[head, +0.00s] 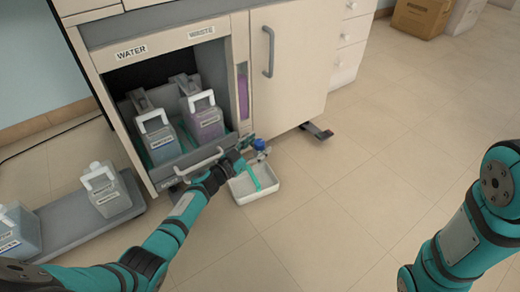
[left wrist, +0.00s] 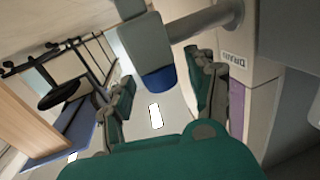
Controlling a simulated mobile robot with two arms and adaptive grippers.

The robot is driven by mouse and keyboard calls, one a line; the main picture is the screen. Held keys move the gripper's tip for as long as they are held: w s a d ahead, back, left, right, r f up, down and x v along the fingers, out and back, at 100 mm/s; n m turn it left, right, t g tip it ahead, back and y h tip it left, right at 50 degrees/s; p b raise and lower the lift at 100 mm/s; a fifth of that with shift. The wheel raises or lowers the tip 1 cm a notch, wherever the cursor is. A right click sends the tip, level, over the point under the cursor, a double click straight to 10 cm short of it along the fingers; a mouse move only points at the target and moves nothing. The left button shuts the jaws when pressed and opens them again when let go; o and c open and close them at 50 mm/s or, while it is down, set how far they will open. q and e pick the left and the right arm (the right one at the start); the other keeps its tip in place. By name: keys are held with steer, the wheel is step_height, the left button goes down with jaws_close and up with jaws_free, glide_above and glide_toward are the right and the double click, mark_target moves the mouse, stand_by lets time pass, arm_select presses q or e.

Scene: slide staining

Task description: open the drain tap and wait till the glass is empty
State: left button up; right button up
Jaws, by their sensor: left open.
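The drain tap (head: 259,144) has a blue end and sits low at the cabinet's front corner. In the left wrist view its blue end (left wrist: 160,78) hangs from a grey body, beside a label reading DRAIN. My left gripper (head: 250,162) is open at the tap, its fingers on either side of the blue end in the wrist view, with no clear grip on it. The upright glass (head: 242,92) on the cabinet front shows purple liquid; a purple strip (left wrist: 237,105) also shows in the wrist view. My right arm is at the right, its gripper out of view.
A white tray (head: 279,186) lies on the floor under the tap. The open cabinet bay holds a grey water canister (head: 160,146) and a purple waste canister (head: 207,122). More canisters stand on a low grey platform (head: 70,222) at left.

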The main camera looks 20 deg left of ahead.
arm_select(q)
steer(key=shift+x, duration=0.75)
